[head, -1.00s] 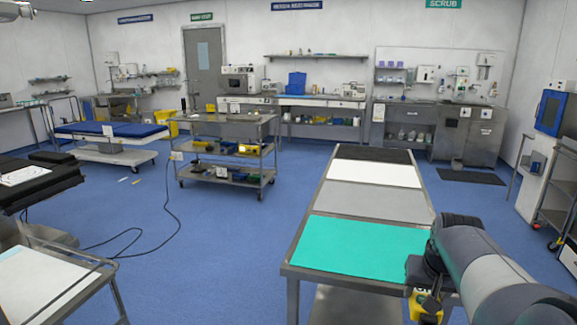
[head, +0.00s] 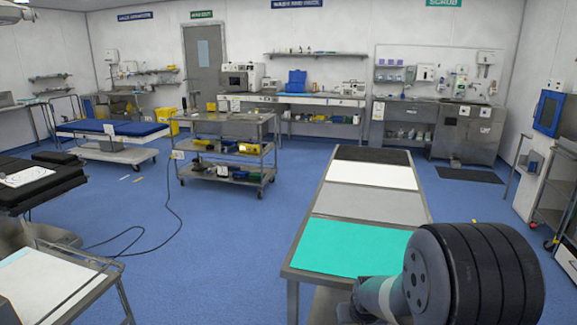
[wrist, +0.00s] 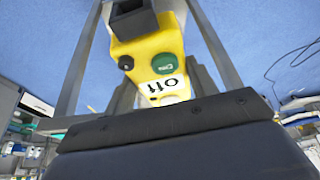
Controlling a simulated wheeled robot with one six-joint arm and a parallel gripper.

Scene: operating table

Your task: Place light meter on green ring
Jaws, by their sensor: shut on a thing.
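A yellow device with a black knob, a green button and an "Off" label, taken to be the light meter (wrist: 150,62), shows in the wrist view. It is upside down in that picture, with a dark block at its top. My gripper (wrist: 165,122) shows as a dark body across the lower wrist view and is shut on the meter; the fingertips are hard to make out. In the head view, my arm hides the gripper and the meter. No green ring can be made out in any view.
A long table with a turquoise panel (head: 350,248), grey panel (head: 370,204), white panel (head: 374,173) and black far end stands beside my arm. A steel cart (head: 228,152) holds several items. A white-topped table (head: 55,280) stands at lower left. Blue floor lies between.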

